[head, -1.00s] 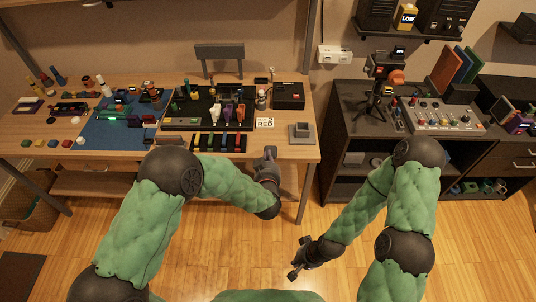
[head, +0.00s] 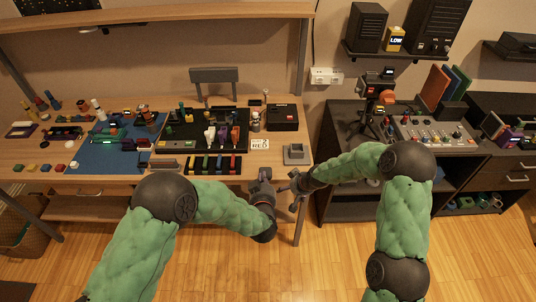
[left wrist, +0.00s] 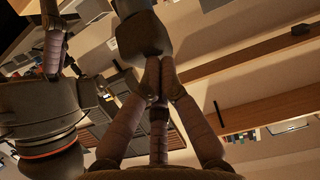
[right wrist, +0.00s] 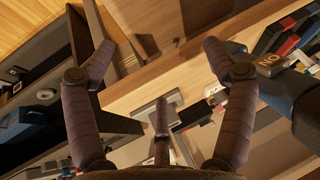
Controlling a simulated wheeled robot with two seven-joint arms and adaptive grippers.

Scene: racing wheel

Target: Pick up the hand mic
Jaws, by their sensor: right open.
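The hand mic (head: 265,173) appears as a small dark grey block at the top of my left gripper (head: 261,186), just off the workbench's front edge. In the left wrist view the fingers (left wrist: 158,78) close together on the dark, rounded mic body (left wrist: 140,33), which has a narrower part reaching upward. The fingers hide part of the mic.
The wooden workbench (head: 205,181) carries several coloured parts, a dark tray and a grey square holder (head: 296,153) near its right front corner. A dark cabinet (head: 340,202) with a mixer panel (head: 437,133) stands at the right. The floor in front is clear.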

